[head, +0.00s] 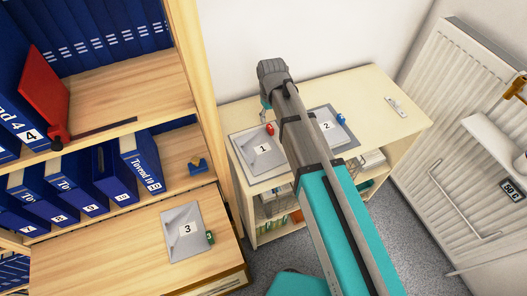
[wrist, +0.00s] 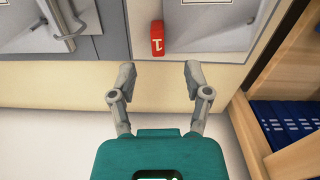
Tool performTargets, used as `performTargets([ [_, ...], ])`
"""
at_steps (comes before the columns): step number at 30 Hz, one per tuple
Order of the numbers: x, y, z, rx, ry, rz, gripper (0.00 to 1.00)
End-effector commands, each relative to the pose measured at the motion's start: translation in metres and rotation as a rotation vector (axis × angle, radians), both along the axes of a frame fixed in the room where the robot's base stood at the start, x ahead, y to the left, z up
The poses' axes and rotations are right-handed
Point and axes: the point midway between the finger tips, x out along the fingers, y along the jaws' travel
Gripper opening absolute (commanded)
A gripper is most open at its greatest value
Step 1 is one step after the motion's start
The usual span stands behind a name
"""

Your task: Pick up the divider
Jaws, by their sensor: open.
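A red flat panel (head: 43,88) leans against the blue binders on the upper shelf at the left of the head view. It looks like the divider, but I cannot be sure. A thin dark strip (head: 104,129) runs from its foot along the shelf edge. My gripper (wrist: 171,76) is open and empty in the wrist view, with its fingertips apart over the pale cabinet edge. In the head view my arm's wrist hides most of it, above the low cabinet and well right of the red panel. The panel does not show in the wrist view.
The pale cabinet (head: 385,84) bears grey plates 1 (head: 256,158) and 2 (head: 347,137). A red block (wrist: 157,38) lies beside plate 1. Grey plate 3 (head: 182,248) lies on the lower wooden surface. Blue binders (head: 140,160) fill the shelves. A radiator (head: 465,110) stands right.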

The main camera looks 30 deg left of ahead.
Motion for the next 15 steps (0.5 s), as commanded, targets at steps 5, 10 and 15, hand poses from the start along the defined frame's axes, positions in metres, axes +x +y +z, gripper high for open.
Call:
performTargets([
  [5, 0.0, 0.0, -0.015, 0.0, 0.0, 0.0, 0.63],
  [10, 0.0, 0.0, -0.018, 0.0, 0.0, -0.001, 0.63],
  [15, 0.0, 0.0, -0.018, 0.0, 0.0, -0.001, 0.63],
])
